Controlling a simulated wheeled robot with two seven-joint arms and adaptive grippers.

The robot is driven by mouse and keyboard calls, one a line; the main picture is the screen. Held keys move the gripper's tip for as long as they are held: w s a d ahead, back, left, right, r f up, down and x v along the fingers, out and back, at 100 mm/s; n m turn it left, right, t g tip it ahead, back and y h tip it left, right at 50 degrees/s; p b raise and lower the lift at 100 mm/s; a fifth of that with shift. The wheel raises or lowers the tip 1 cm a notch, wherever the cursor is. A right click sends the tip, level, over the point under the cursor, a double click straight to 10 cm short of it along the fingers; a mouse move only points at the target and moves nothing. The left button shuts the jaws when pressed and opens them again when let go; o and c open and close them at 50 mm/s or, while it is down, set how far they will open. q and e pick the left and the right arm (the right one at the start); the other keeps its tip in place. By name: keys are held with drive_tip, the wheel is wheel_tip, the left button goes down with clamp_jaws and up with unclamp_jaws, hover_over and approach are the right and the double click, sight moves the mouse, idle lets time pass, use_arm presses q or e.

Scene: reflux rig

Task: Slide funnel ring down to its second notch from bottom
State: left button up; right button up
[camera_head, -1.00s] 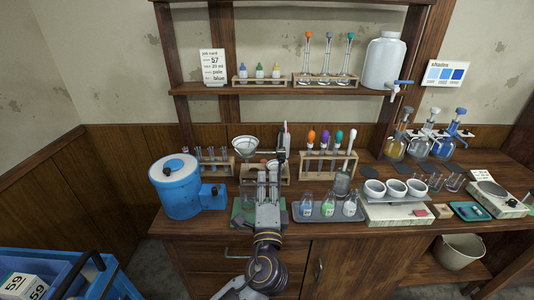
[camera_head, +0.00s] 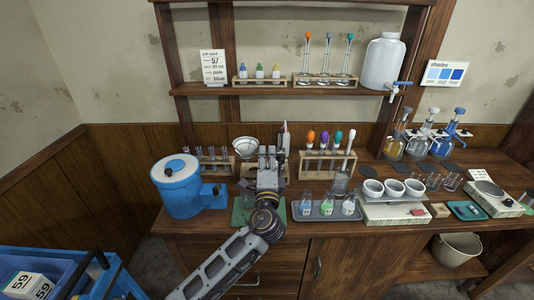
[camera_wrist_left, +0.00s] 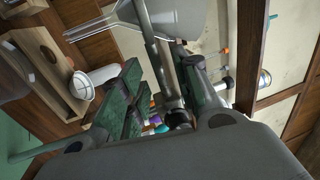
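The white funnel (camera_head: 245,145) stands upright just left of my left gripper (camera_head: 267,152) in the head view. My right gripper is not in view.
A blue drum (camera_head: 178,190) stands on the left. A test tube rack (camera_head: 216,165) is behind, left of the funnel. A rack with coloured droppers (camera_head: 325,165) and a tray of bottles (camera_head: 327,212) are close on the right. A green mat (camera_head: 240,215) lies in front.

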use_arm(q)
drive_tip(key=shift+w+r, duration=0.2)
drive_tip(key=shift+w, duration=0.7)
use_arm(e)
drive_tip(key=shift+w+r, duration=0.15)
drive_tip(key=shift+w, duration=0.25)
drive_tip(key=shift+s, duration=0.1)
use_arm(q)
clamp_jaws()
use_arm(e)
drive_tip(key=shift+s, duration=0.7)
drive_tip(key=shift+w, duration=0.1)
